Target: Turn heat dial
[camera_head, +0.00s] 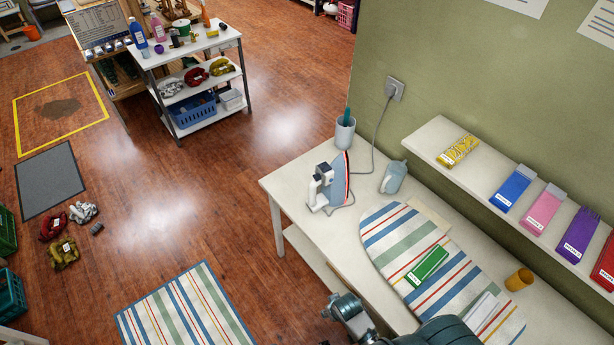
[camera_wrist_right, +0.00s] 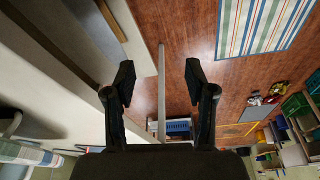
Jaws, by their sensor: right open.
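A clothes iron (camera_head: 325,190), white and dark with a reddish edge to its plate, stands on its heel on the white table (camera_head: 285,182), in the head view. Its cord runs to a wall socket (camera_head: 395,88). I cannot make out a heat dial on it at this size. My right arm comes in at the bottom of the head view, at the table's near edge and well apart from the iron. My right gripper (camera_wrist_right: 159,82) is open and empty in the right wrist view, with floor beyond its fingers. My left gripper is not in view.
A striped ironing board (camera_head: 382,240) with a green box (camera_head: 427,264) lies on the table. A grey cup (camera_head: 345,132), a blue-grey container (camera_head: 393,177) and an orange cup (camera_head: 519,280) stand nearby. A shelf (camera_head: 425,140) with packets runs along the wall. A striped rug (camera_head: 185,310) lies left.

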